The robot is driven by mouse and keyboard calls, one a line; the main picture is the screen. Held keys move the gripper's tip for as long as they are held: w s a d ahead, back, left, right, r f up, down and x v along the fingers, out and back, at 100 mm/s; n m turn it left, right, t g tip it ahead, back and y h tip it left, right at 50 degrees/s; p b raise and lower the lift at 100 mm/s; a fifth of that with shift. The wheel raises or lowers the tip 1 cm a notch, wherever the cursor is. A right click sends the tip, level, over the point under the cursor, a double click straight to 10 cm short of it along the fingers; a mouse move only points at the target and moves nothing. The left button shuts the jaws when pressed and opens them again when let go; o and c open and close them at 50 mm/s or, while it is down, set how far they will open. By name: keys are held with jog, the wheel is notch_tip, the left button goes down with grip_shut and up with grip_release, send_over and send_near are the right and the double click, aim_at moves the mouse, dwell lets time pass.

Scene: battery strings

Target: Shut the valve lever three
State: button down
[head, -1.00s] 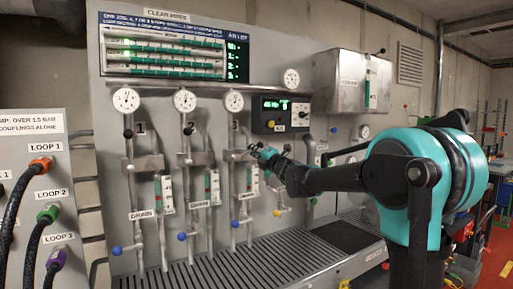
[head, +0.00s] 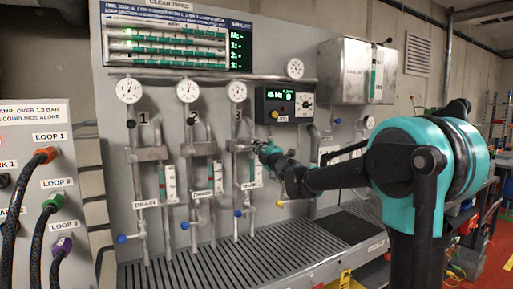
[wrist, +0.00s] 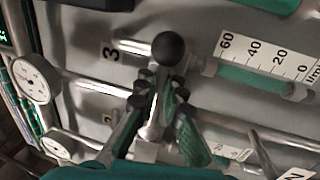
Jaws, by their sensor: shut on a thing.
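Valve lever three, a metal rod with a black ball knob (wrist: 168,48), is in the middle of the wrist view, by the number 3 on the panel. My gripper (wrist: 163,94) is shut on the rod just below the knob, with one finger on each side. The knob stands clear above the fingertips. In the head view my gripper (head: 263,148) is at the third pipe column, to the right of its metal valve block (head: 239,145). The lever itself is too small and covered there to make out.
Columns one (head: 146,154) and two (head: 199,149) stand to the left, with gauges above. A flow tube (wrist: 255,80) marked 0 to 60 is beside the lever. A black control box (head: 284,103) is just above my gripper. A slotted tray (head: 200,270) lies below.

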jog(key=shift+f, duration=0.1)
jog(key=c, duration=1.6)
grip_release()
jog(key=v, duration=1.2)
